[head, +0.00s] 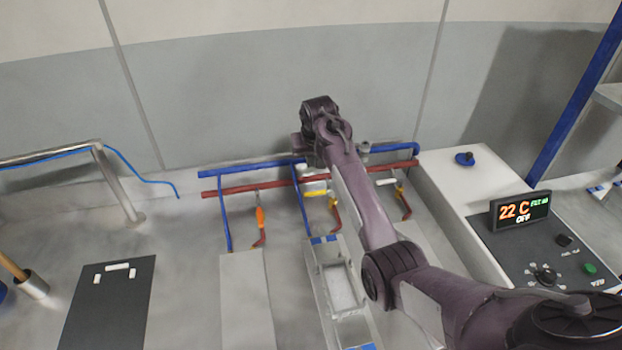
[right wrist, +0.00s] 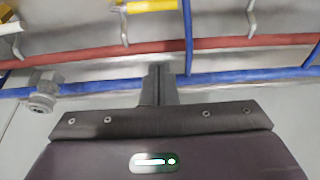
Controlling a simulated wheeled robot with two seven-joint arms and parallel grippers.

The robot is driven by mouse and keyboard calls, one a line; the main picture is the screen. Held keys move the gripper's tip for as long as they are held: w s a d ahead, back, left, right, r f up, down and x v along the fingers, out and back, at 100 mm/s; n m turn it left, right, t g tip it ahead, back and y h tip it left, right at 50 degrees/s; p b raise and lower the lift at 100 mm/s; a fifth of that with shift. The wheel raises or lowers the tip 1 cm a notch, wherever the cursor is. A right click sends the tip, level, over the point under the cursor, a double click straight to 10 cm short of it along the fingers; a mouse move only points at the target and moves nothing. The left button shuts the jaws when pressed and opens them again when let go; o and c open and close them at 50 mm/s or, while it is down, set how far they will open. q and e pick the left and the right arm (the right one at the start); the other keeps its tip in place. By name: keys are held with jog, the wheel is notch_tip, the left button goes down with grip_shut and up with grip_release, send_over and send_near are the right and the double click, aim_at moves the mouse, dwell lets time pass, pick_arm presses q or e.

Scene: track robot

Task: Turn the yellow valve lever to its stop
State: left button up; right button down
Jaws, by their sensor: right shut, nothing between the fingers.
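The yellow valve lever (head: 316,193) lies about crosswise in the head view, just in front of the red pipe and left of my right forearm. In the right wrist view the yellow lever (right wrist: 152,5) is cut by the top edge, beyond the red pipe. My right gripper's closed fingers (right wrist: 158,72) show in the right wrist view over the blue pipe, apart from the lever and empty. In the head view my right wrist is above and behind the lever, and the fingertips are hidden. My left gripper is not in view.
An orange lever (head: 260,217) is to the left and a white lever (head: 386,182) to the right. The red pipe (head: 235,191) and blue pipe (head: 240,170) run along the wall. A console with a display (head: 520,210) stands at the right.

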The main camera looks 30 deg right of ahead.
jog(key=p+x, duration=0.1)
jog(key=x, duration=0.6)
jog(key=shift+w, duration=0.2)
jog(key=s+p, duration=0.2)
jog(key=s+a+p, duration=0.1)
jog(key=s, duration=0.1)
jog(key=shift+f, duration=0.3)
